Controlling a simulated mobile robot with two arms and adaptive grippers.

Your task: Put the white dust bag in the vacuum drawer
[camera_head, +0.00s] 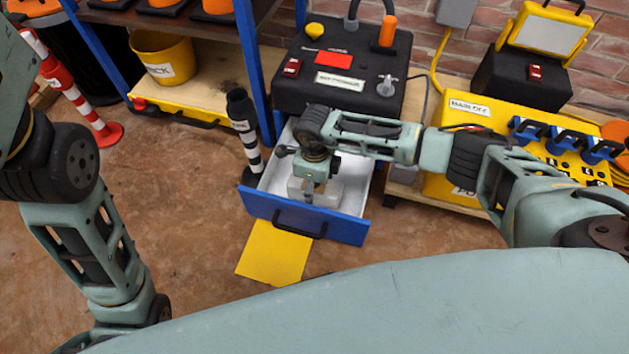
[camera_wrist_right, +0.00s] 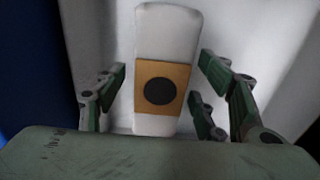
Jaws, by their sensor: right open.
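The vacuum drawer (camera_head: 268,205) has a blue front with a black handle and a white interior, and it stands pulled out below the black vacuum (camera_head: 341,65). The white dust bag (camera_head: 328,195) lies inside the drawer. In the right wrist view the dust bag (camera_wrist_right: 166,45) shows a tan panel with a dark round hole. My right gripper (camera_head: 310,193) is over the drawer, pointing down at the bag. In the wrist view its green fingers (camera_wrist_right: 167,102) are open on either side of the bag, apart from it. My left gripper is not visible; only my left arm shows.
A yellow plate (camera_head: 273,254) lies on the floor before the drawer. A black and white striped post (camera_head: 246,135) stands at the drawer's left. A yellow box with blue clamps (camera_head: 483,115) is at the right. A red and white cone (camera_head: 80,100) stands at the left.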

